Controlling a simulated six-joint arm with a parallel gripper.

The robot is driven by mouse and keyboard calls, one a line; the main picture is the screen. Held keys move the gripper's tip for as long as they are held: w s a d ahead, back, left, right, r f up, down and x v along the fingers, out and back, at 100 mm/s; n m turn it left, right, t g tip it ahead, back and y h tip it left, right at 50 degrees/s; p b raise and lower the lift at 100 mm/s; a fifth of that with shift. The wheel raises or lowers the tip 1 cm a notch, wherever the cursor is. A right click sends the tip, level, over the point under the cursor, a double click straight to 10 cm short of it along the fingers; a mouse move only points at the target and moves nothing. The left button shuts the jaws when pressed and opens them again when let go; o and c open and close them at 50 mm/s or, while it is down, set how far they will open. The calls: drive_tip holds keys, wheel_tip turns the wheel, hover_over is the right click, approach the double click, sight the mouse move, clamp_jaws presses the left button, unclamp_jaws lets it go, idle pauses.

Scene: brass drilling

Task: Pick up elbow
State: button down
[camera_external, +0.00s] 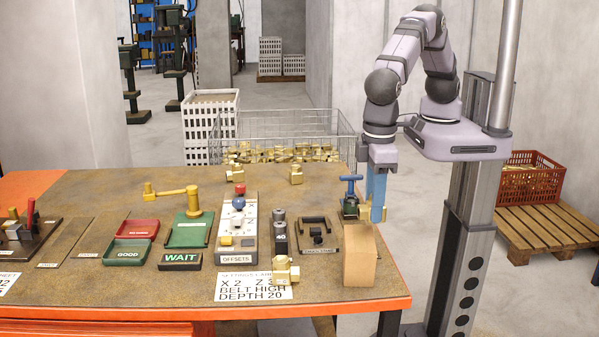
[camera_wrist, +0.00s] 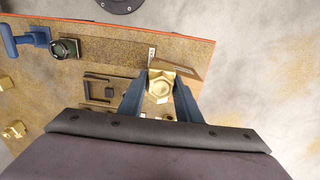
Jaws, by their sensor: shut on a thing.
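My gripper (camera_external: 377,212) has blue fingers and is at the right end of the bench, pointing down. It is shut on a brass elbow (camera_external: 367,213), held just above or at the top of a tan block (camera_external: 359,262); I cannot tell whether they touch. In the wrist view the elbow (camera_wrist: 160,87) sits between the two fingertips (camera_wrist: 158,97), its hexagonal end facing the camera.
A blue-handled clamp (camera_external: 350,195) stands close to the left of my gripper. A black fixture (camera_external: 317,233), an offsets panel (camera_external: 236,228), a green tray (camera_external: 129,251) and a red tray (camera_external: 138,228) are further left. A wire basket (camera_external: 284,126) of brass parts stands behind the bench.

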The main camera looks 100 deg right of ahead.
wheel_tip(320, 180, up, 8)
drive_tip(key=shift+f+b, duration=0.25)
drive_tip(key=shift+b, duration=0.7)
drive_tip(key=shift+r, duration=0.15)
drive_tip(key=shift+r, duration=0.1)
drive_tip(key=shift+f+p, duration=1.4)
drive_tip(key=shift+f, duration=3.65)
drive_tip(key=shift+f, duration=0.15)
drive_tip(key=c, duration=1.3)
unclamp_jaws()
